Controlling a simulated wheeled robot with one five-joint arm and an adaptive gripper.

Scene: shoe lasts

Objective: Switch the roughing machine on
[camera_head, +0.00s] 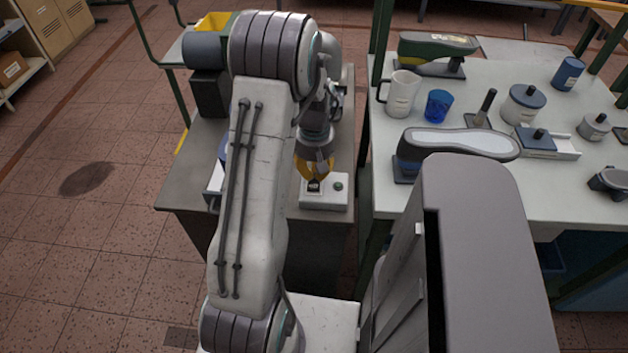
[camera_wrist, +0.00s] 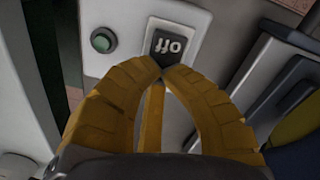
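The switch box (camera_head: 325,200) is a pale box on the grey bench, with a dark rocker switch and a round green button or lamp (camera_wrist: 103,40). In the wrist view the dark rocker (camera_wrist: 167,45) shows the word "off" upside down. My gripper (camera_wrist: 162,72) has yellow fingers with their tips together, right at the edge of the rocker. I cannot tell whether they touch it. In the head view my gripper (camera_head: 314,175) is above the box, partly covering it. A machine with a grey cylinder (camera_head: 203,50) stands behind my arm, mostly hidden.
A pale table (camera_head: 385,200) stands to the right, with a white mug (camera_head: 402,94), a blue cup (camera_head: 438,105), shoe lasts (camera_head: 465,143) and lidded pots (camera_head: 522,104). Green posts stand near both work surfaces. Open tiled floor (camera_head: 110,230) lies to the left.

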